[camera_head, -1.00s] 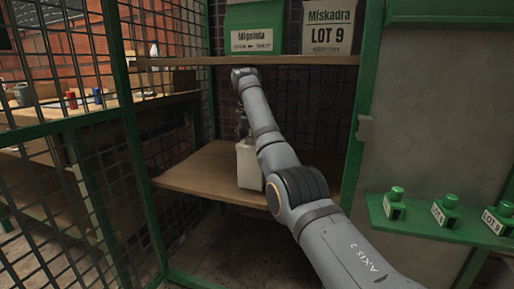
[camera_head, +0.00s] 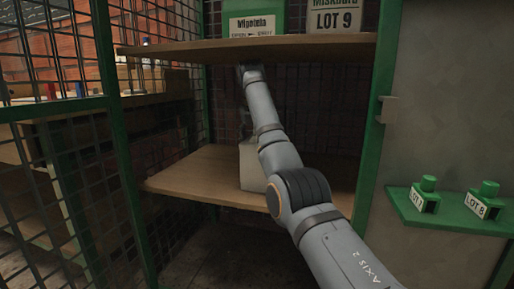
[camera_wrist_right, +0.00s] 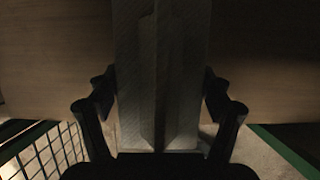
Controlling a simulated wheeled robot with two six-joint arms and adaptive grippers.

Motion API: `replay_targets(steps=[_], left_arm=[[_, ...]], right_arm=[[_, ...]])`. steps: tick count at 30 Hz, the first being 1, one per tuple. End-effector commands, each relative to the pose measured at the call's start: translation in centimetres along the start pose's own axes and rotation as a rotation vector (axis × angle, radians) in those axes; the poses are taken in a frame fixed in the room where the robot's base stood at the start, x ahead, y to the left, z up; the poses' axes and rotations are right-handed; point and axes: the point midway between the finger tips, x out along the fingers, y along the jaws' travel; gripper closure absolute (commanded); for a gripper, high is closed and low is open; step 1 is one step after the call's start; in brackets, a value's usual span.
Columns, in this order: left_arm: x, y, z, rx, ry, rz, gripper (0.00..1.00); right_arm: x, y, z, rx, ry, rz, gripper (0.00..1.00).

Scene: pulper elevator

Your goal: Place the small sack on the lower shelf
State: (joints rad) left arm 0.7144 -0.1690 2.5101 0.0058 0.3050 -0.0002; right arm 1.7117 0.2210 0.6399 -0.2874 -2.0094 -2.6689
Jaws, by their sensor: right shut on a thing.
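The small sack (camera_head: 248,170) is pale and upright at the lower shelf (camera_head: 190,178), partly hidden behind my right forearm. Its bottom appears at the level of the shelf boards; I cannot tell whether it rests on them. My right gripper (camera_head: 246,128) is above the sack, dark and mostly hidden in the head view. In the right wrist view the gripper (camera_wrist_right: 160,80) is shut on the sack (camera_wrist_right: 180,50), with one black finger on each side of its folded pale face. My left gripper is not in view.
The upper shelf (camera_head: 190,50), holding a green sack (camera_head: 254,12) and a LOT 9 sack (camera_head: 336,18), is close above my right wrist. Green-framed mesh (camera_head: 112,150) stands at left. A green ledge (camera_head: 460,215) with small lot markers is at right. The lower shelf's left part is bare.

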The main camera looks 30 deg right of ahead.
Motion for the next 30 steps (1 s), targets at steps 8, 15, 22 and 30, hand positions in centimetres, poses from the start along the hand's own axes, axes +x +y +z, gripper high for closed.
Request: replay_targets(steps=[8,15,22,30], left_arm=[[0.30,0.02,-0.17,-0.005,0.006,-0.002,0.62],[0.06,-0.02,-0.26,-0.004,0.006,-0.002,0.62],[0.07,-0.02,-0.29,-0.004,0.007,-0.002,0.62],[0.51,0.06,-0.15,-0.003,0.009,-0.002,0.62]], right_arm=[[-0.21,-0.06,0.09,0.001,-0.004,0.002,0.83],[0.17,-0.04,-0.08,0.000,0.000,0.000,0.07],[0.18,-0.03,-0.08,0.000,0.000,0.000,0.00],[-0.16,0.04,0.07,-0.001,0.000,0.000,0.00]])
